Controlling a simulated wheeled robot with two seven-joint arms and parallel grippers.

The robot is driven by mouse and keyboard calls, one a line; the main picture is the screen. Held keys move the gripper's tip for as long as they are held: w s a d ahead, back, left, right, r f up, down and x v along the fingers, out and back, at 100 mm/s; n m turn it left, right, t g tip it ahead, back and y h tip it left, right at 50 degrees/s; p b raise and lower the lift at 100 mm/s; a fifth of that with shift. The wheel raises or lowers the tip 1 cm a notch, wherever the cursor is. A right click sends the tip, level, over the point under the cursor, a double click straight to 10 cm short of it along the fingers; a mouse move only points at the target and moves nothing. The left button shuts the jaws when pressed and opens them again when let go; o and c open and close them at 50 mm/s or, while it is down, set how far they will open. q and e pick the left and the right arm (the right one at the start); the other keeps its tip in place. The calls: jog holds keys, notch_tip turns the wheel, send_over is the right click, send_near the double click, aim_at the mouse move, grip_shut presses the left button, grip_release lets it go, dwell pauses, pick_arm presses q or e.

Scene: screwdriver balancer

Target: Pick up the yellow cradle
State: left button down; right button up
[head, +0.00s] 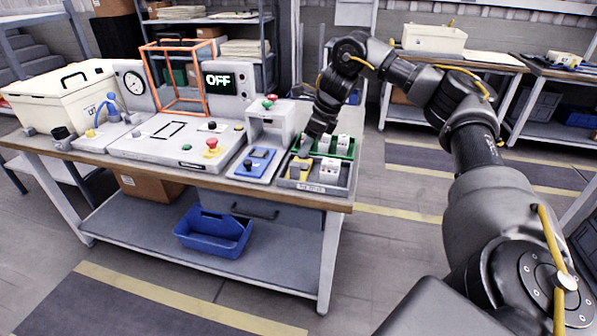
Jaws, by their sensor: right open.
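The yellow cradle (299,165) lies in the left part of a grey tray (314,188) at the right end of the workbench. It is small in the view, and its far side is partly hidden by my gripper. My right gripper (306,146) reaches down from above, just behind and over the cradle. Its jaws are open, though the fingertips are dark and small here. I cannot tell whether they touch the cradle. My left gripper is out of view.
White blocks (329,170) sit beside the cradle in the grey tray. A green tray (344,148) with white pieces stands behind. A blue fixture (255,164) and a grey housing (270,118) are close on the left. An orange frame (178,80) stands farther left.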

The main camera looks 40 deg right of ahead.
aim_at(296, 165)
jog(key=x, duration=0.4)
jog(key=shift+w, duration=0.1)
jog(key=shift+x, duration=2.65)
jog(key=shift+c, duration=0.2)
grip_shut()
